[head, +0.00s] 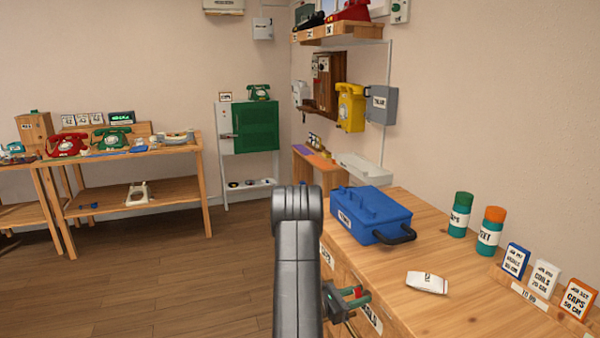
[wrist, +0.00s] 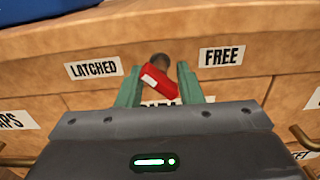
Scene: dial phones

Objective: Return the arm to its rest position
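My gripper (wrist: 160,78) is at the wooden front of the workbench, its two green fingers apart on either side of a red latch piece (wrist: 158,84). The red piece has a dark round knob at its top and lies tilted between the labels LATCHED (wrist: 93,67) and FREE (wrist: 221,56). I see no clear grip on it, though the gaps to the fingers are small. In the head view my gripper (head: 357,297) is low beside the bench front, with red showing between the fingers. A label below the latch is partly hidden by the gripper.
The workbench (head: 455,265) bears a blue toolbox (head: 370,215), a white packet (head: 427,283), two jars (head: 475,226) and small label cards (head: 545,279). Drawer handles (wrist: 304,138) flank the gripper. Open floor (head: 180,285) lies left; a phone table (head: 130,188) stands beyond.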

